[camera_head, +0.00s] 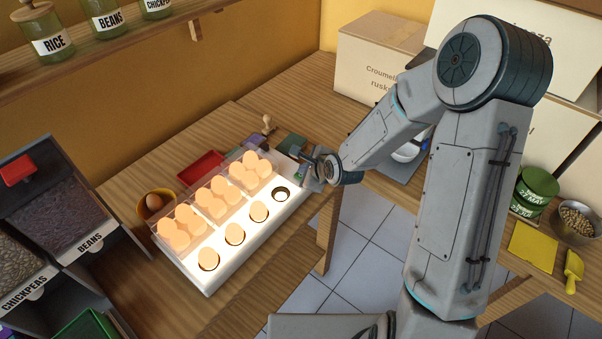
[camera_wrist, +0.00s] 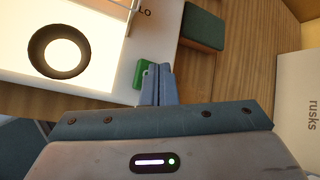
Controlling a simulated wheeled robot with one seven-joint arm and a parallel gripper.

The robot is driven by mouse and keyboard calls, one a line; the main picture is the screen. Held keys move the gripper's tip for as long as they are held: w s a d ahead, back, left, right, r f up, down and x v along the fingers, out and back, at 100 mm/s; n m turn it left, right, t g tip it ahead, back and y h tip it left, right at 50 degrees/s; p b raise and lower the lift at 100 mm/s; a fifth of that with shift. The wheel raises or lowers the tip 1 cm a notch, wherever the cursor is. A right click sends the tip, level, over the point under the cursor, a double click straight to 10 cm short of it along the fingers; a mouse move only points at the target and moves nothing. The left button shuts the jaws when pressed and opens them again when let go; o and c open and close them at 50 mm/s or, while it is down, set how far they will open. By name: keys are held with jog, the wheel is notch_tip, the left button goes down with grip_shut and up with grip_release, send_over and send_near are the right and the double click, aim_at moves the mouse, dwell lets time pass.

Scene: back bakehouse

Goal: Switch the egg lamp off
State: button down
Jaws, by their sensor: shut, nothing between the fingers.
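The egg lamp (camera_head: 256,241) is a long white box on the wooden bench, and its top glows brightly. Eggs stand in the back rack and in three of the front holes; the front hole at the right end (camera_head: 281,195) is empty. The lit top (camera_wrist: 108,62) and a dark ring round a hole (camera_wrist: 58,51) show in the wrist view. A green rocker switch (camera_wrist: 141,74) sits at the lamp's end. My gripper (camera_wrist: 161,72) is shut and empty, its fingertips right beside the switch; contact is unclear.
A dark green block (camera_wrist: 203,27) lies beyond the lamp's end. A red tray (camera_head: 201,168) and an orange bowl (camera_head: 150,213) with an egg are behind the lamp. A rusks carton (camera_wrist: 299,110) stands to the right. Tiled floor shows in front of the bench.

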dwell(0.3)
jog(key=shift+r+p, duration=0.55)
jog(key=shift+p, duration=0.05)
notch_tip(320, 180, up, 6)
jog(key=p, duration=0.5)
